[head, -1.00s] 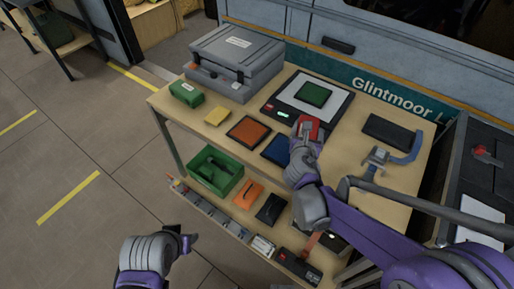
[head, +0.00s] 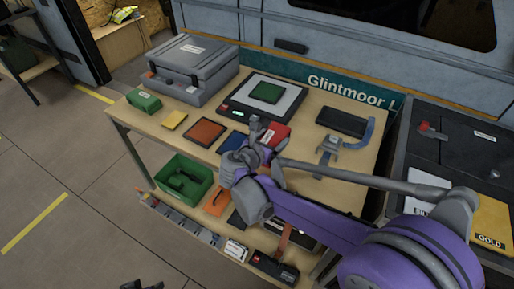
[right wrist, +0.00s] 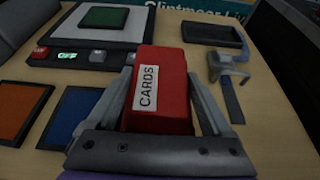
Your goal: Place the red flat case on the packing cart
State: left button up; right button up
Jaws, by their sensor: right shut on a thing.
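The red case (head: 276,134), labelled CARDS, is in my right gripper (head: 264,136) over the wooden bench, just in front of the scale. In the right wrist view the red case (right wrist: 162,90) sits between the two fingers of the right gripper (right wrist: 161,88), which are shut on its sides. I cannot tell how far it is off the bench top. A dark cart-like unit (head: 455,135) stands at the right, with a yellow GOLD panel; I cannot tell for sure whether it is the packing cart. Only dark tips of my left gripper (head: 142,285) show at the bottom edge.
The bench (head: 300,190) holds a scale (head: 232,108) with a green pad, a grey hard case (head: 190,75), orange (head: 207,131) and blue (head: 233,141) pads, a black tray (head: 342,121) and a clamp (head: 328,150). A green bin (head: 180,180) sits on the lower shelf. Floor at left is clear.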

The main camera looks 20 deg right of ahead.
jog(key=shift+f+b, duration=0.55)
jog(key=shift+f, duration=2.25)
jog(key=shift+f, duration=0.2)
jog(key=o, duration=1.6)
jog(key=shift+c, duration=0.2)
jog(key=shift+r, duration=0.1)
